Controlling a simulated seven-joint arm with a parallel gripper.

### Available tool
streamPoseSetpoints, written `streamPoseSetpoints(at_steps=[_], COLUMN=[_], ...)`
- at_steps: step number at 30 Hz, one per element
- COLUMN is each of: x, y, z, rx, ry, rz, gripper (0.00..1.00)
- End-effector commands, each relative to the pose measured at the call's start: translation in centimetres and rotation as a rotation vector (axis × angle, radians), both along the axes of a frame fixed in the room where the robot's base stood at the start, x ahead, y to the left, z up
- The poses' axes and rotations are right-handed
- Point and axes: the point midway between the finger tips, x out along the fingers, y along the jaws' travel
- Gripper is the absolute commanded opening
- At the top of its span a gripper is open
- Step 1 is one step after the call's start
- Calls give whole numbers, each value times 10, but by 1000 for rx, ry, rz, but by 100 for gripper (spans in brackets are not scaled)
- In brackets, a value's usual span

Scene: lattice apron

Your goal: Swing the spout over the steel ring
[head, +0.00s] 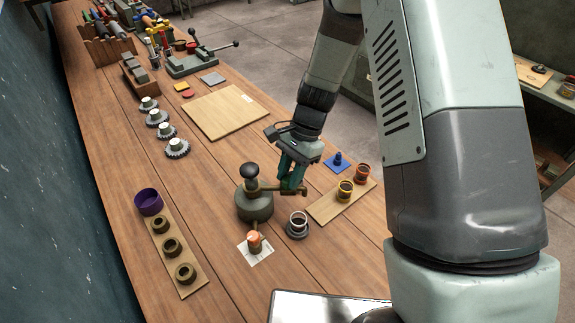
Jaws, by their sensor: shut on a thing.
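A grey-green round pot (255,206) with a black ball knob (250,170) stands mid-table. A short brass spout (256,227) sticks out of its near side and points at an orange-topped cup (254,242) on a white paper square. A brass side bar (268,188) runs from the pot's neck to the right. My gripper (291,188) is shut on this bar near its outer end; the fingers hide part of it. The steel ring (298,219) sits on a dark round base just right of the pot and the orange cup, apart from the spout.
A wooden strip with a yellow-banded cup (345,190) and a red-orange cup (362,173) lies right of my gripper. A blue piece (338,160) stands behind it. A purple bowl (148,202) and a board with dark rings (160,249) lie left. A bare board (226,112) lies behind.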

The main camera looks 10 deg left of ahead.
Motion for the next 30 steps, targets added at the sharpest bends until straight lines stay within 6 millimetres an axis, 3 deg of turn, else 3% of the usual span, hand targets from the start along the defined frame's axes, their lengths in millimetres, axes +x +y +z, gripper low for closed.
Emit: streamPoseSetpoints(at_steps=[15,30], x=[-37,-48], y=[0,4], z=[1,1], rx=[-1,0], ry=[-1,0], rz=[-405,-527], gripper=[0,0])
